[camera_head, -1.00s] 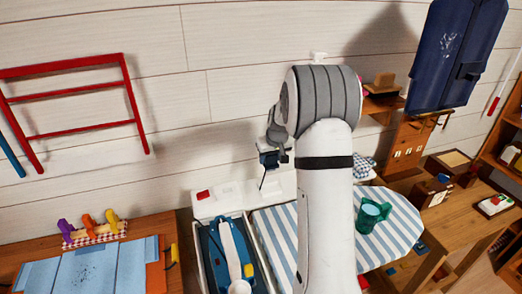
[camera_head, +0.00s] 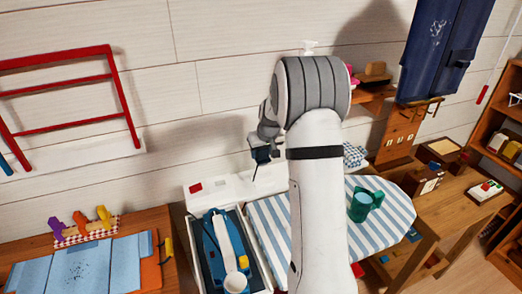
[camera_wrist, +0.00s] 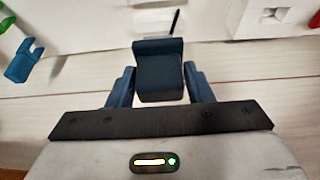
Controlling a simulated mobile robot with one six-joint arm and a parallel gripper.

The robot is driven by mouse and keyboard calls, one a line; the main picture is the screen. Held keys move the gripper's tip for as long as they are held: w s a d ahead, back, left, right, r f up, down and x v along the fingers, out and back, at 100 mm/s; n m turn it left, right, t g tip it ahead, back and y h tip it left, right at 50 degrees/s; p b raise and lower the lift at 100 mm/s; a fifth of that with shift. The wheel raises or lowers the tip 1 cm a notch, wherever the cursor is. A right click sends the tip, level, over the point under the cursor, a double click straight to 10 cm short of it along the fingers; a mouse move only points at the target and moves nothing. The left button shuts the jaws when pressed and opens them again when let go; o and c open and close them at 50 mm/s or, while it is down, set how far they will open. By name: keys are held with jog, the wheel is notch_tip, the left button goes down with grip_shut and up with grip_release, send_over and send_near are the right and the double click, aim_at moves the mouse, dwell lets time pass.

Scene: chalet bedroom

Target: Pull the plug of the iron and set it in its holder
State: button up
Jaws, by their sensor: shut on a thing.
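My gripper (camera_wrist: 160,76) is shut on a dark blue plug (camera_wrist: 160,84), which sits between its two fingers in the wrist view. A black cord shows above the plug. In the head view the gripper and plug (camera_head: 261,153) are small, dark and close to the wall, above the white panel, with a thin dark cord hanging below. The blue iron (camera_head: 228,250) with a yellow part lies on its stand at the end of the striped ironing board (camera_head: 385,232). I cannot tell which thing is the plug's holder. The wrist view shows a white socket-like plate (camera_wrist: 262,18) beyond the plug.
A white panel (camera_head: 222,190) with a red switch stands behind the iron. Wooden shelves (camera_head: 500,150) are at right.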

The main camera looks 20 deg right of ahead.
aim_at(265, 162)
jog(key=shift+f+b, duration=1.2)
jog(key=shift+f, duration=1.95)
jog(key=shift+f+b, duration=0.9)
jog(key=shift+f+b, duration=0.15)
jog(key=shift+b, duration=0.15)
jog(key=o, duration=1.1)
jog(key=b+v, duration=0.1)
jog(key=v, duration=0.6)
jog(key=shift+s+r, duration=0.2)
jog(key=shift+r, duration=0.15)
jog(key=s+a+r, duration=0.4)
jog(key=s+a, duration=0.1)
jog(key=s, duration=0.3)
jog(key=s+a+r, duration=0.4)
jog(key=s+a, duration=0.1)
jog(key=s, duration=0.4)
jog(key=shift+g, duration=0.8)
jog(key=s+a, duration=0.1)
jog(key=s, duration=0.4)
jog(key=s+a, duration=0.1)
jog(key=s, duration=0.5)
jog(key=s+a+f, duration=0.1)
jog(key=s, duration=0.4)
jog(key=shift+s+a, duration=0.25)
jog(key=shift+a, duration=0.1)
